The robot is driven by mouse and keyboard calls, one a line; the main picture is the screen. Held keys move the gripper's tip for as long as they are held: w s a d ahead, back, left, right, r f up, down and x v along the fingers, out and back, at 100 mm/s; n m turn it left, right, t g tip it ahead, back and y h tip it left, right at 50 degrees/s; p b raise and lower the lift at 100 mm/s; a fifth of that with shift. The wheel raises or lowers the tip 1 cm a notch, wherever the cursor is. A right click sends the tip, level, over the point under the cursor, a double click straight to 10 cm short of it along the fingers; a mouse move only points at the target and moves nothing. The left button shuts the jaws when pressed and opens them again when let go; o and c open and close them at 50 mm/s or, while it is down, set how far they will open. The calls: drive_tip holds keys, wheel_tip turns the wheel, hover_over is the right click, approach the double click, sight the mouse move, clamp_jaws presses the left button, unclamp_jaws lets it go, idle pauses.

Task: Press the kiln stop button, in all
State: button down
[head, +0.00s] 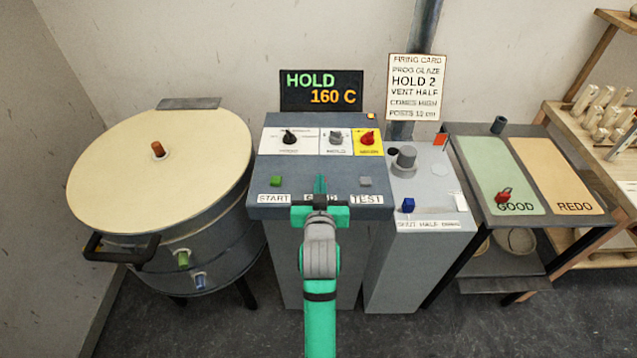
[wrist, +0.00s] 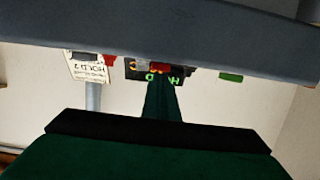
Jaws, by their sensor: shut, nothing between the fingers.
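The kiln control box (head: 330,204) stands in the middle of the head view. Its front row has a green button (head: 277,181) over START and a grey button (head: 365,181) over TEST. My gripper (head: 320,184) is shut and empty, between these two, and covers most of the middle label and whatever sits above it. In the wrist view, a red block (wrist: 160,67) shows right at the tip of my gripper (wrist: 160,78), with the green button to its right. This may be the stop button; I cannot tell whether the tip touches it.
The display (head: 321,91) reads HOLD 160 C. A red knob (head: 367,138) on yellow and two other knobs stand behind the buttons. The round kiln (head: 110,190) is left; a grey cabinet (head: 430,180) with a blue switch (head: 408,205) is right.

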drive_tip(key=shift+d+f, duration=0.25)
drive_tip(key=shift+f, duration=1)
wheel_tip(320, 180, up, 6)
drive_tip(key=shift+a+f, duration=0.1)
drive_tip(key=shift+f, duration=0.05)
drive_tip(key=v, duration=1)
drive_tip(key=shift+a+f, duration=0.1)
